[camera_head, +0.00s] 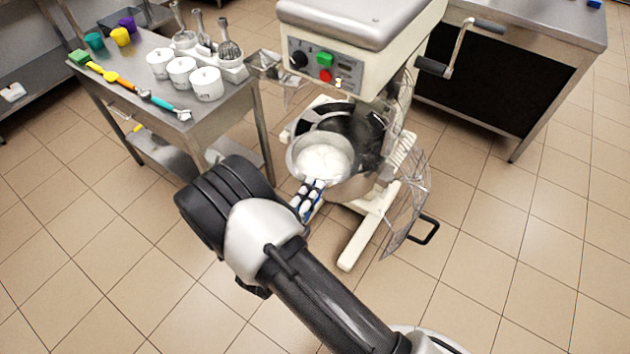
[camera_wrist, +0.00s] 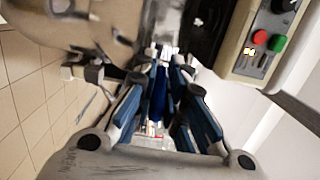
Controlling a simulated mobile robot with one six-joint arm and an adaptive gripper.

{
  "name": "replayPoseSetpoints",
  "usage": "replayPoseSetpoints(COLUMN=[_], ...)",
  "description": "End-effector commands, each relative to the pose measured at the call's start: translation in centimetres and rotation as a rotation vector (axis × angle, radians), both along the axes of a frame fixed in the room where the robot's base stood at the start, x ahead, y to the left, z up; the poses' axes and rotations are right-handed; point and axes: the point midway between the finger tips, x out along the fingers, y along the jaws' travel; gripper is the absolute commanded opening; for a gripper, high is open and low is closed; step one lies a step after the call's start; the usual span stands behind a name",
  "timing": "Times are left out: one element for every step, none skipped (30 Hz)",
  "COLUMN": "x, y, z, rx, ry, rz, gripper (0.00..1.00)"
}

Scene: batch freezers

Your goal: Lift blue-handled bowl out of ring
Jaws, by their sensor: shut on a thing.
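The bowl (camera_head: 324,160) is a round steel bowl with white contents, in the middle of the head view. My gripper (camera_head: 307,197) is at its near side, shut on its blue handle. In the wrist view the blue handle (camera_wrist: 158,98) shows between my gripper's fingers (camera_wrist: 162,100). The bowl is at the mouth of a larger dark mixer bowl, inside the mixer's ring (camera_head: 345,112). I cannot tell whether the small bowl touches the ring or is clear of it.
The mixer head (camera_head: 345,50) with green and red buttons overhangs the bowl. A wire guard (camera_head: 408,205) hangs open at right. A steel table (camera_head: 150,60) at left holds white tubs, whisks and coloured tools. A cabinet (camera_head: 500,70) stands at back right. The floor in front is clear.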

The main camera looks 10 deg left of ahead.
Motion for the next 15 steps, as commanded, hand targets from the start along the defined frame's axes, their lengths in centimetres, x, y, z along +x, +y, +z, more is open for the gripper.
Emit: replayPoseSetpoints(x=[-0.5,-0.7,-1.0,-1.3,-1.5,-1.9,-2.1,-2.4,-2.7,-3.0,-3.2,-3.5,-3.8,-4.0,-4.3], y=[0.2,0.3,0.3,0.4,0.4,0.5,0.5,0.6,0.6,0.7,0.7,0.8,0.9,0.9,1.0], z=[0.2,0.2,0.2,0.2,0.2,0.2,0.2,0.2,0.2,0.2,0.2,0.2,0.3,0.3,0.3], rx=[0.000,0.000,0.000,0.000,0.000,0.000,-0.001,-0.001,-0.001,-0.001,0.000,0.001,0.001,0.001,0.001], ry=[-0.004,-0.004,-0.003,-0.003,-0.003,-0.003,-0.003,-0.003,-0.003,-0.003,-0.004,-0.004,-0.003,-0.003,-0.003], rz=[0.004,0.003,0.002,0.003,0.004,0.003,0.002,0.003,0.004,0.003,0.003,0.003,0.004,0.004,0.003], gripper=[0.00,0.00,0.00,0.00,0.00,0.00,0.00,0.00,0.00,0.00,0.00,0.00,0.00,0.00,0.00])
